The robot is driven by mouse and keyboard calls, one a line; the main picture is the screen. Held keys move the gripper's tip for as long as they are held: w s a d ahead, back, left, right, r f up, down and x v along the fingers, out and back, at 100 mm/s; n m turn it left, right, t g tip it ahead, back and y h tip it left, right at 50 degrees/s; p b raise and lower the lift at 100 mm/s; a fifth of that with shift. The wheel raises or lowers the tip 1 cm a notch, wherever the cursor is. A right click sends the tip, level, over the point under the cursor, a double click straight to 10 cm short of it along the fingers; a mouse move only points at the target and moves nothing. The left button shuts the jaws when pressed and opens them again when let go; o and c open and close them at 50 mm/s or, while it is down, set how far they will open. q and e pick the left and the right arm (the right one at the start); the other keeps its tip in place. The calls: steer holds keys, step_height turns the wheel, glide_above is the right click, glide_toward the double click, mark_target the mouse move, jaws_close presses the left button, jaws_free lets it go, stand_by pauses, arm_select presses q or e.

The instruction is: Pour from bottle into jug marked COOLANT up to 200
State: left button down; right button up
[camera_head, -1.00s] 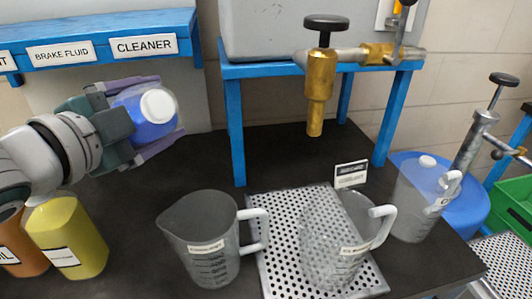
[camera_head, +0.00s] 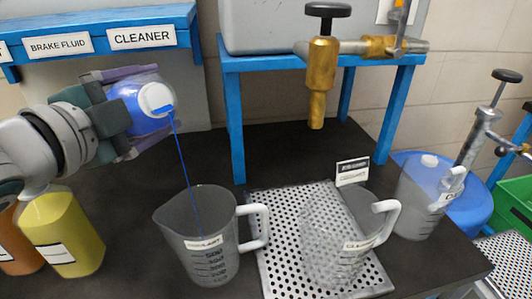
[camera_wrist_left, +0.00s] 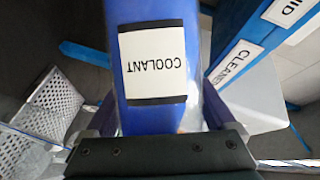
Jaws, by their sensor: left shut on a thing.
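My left gripper (camera_head: 135,112) is shut on a blue bottle (camera_head: 140,104), tilted with its white mouth to the right. In the left wrist view its label reads COOLANT (camera_wrist_left: 154,62). A thin blue stream (camera_head: 183,160) runs from the mouth down into the left clear jug (camera_head: 190,235). That jug stands upright on the dark bench, with a white handle, a scale and a label that is too blurred to read surely. The level inside cannot be made out. My right gripper is not in view.
A second jug (camera_head: 330,245) stands on a perforated metal tray (camera_head: 275,265) under a brass tap (camera_head: 318,85). A third jug (camera_head: 415,205) stands farther right. Yellow (camera_head: 62,235) and orange (camera_head: 18,245) bottles stand below my left arm. A blue shelf (camera_head: 90,45) is behind.

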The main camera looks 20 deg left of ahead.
arm_select(q)
steer(key=shift+m+b, duration=0.4)
steer(key=shift+b, duration=0.35)
steer(key=shift+s+d+f+m+t+b, duration=0.1)
steer(key=shift+d+f+m+t+b, duration=0.25)
steer(key=shift+b, duration=0.35)
steer(key=shift+s+d+f+m+t+b, duration=0.15)
steer(key=shift+f+m+t+b, duration=0.2)
steer(key=shift+b, duration=0.3)
stand_by(2.7)
steer(key=shift+w+f+m+b, duration=0.1)
steer(key=shift+f+m+b, duration=0.05)
steer(key=shift+m+b, duration=0.3)
stand_by(2.4)
